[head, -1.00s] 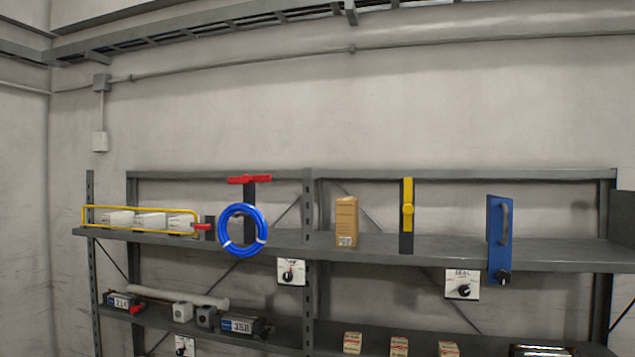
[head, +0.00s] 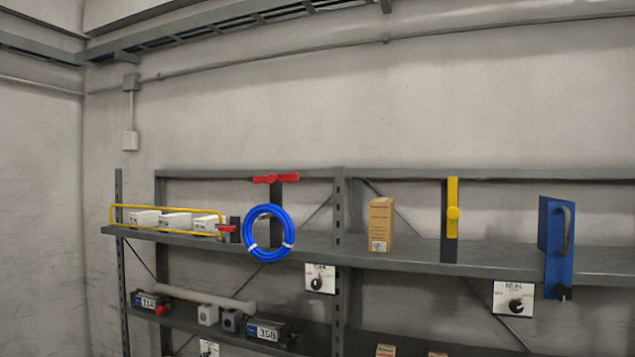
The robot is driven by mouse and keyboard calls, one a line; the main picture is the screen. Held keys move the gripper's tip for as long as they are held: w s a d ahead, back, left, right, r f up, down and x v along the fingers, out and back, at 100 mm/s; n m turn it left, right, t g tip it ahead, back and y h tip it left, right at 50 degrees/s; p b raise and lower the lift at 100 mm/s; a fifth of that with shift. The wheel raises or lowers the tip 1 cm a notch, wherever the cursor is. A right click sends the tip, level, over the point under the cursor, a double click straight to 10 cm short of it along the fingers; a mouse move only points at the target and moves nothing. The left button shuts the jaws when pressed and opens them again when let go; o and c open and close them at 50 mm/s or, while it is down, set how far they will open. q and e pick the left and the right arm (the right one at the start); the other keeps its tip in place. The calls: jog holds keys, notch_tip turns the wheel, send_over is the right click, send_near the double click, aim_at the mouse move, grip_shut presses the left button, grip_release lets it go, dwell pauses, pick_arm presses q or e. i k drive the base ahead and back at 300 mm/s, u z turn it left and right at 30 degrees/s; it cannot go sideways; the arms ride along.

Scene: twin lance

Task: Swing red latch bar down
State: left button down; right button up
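The red latch bar (head: 276,179) lies level across the top of a dark upright post, above the upper shelf in the head view. A blue hose coil (head: 269,233) hangs in front of the lower part of that post. A smaller red handle (head: 227,228) sits to the left of the coil, at the end of a yellow rail. Neither of my grippers shows in the head view, so nothing is seen touching the bar.
The grey shelf (head: 415,254) carries a cardboard box (head: 381,225), a yellow bar (head: 452,207) on a dark post and a blue panel (head: 556,246) with a handle. A yellow rail (head: 165,208) fronts white boxes at left. Knob plates (head: 320,278) hang below the shelf edge.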

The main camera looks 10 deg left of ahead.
aim_at(271, 177)
jog(key=u, duration=0.2)
jog(key=i, duration=1)
jog(key=u, duration=0.75)
